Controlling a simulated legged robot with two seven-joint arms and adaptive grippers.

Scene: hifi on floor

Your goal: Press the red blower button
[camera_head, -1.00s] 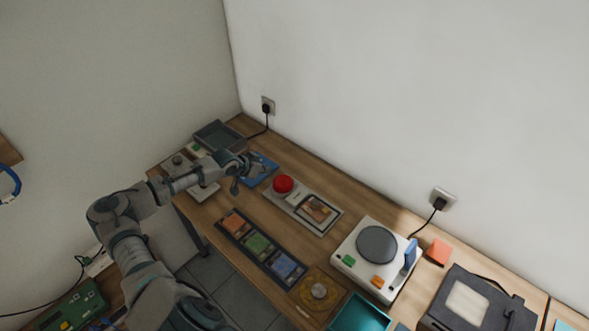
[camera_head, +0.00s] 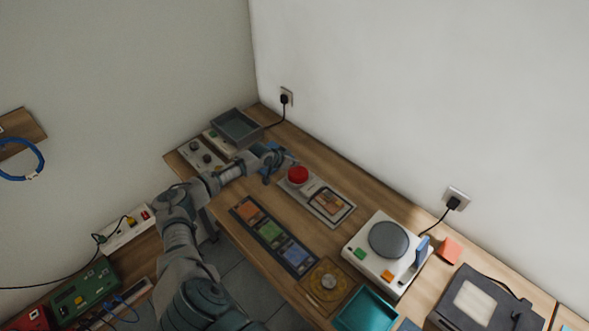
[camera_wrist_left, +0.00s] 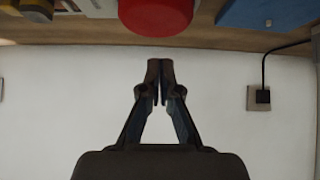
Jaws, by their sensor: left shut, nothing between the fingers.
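A red dome button (camera_head: 298,175) sits at the left end of a pale panel (camera_head: 323,217) on the wooden bench. In the left wrist view the red button (camera_wrist_left: 156,14) shows large at the top, just beyond my fingertips, and its upper part is cut off by the frame. My left gripper (camera_head: 281,164) is close to the left of the button in the head view. Its fingers (camera_wrist_left: 160,66) are shut together with nothing between them. The picture does not clearly show whether the fingertips touch the button. My right gripper is not in view.
A blue plate (camera_head: 270,146) lies behind my left gripper. A grey tray (camera_head: 237,127) and a panel with knobs (camera_head: 201,155) are at the far left. A strip of coloured tiles (camera_head: 272,235) lies in front, and a white hotplate unit (camera_head: 388,252) stands to the right.

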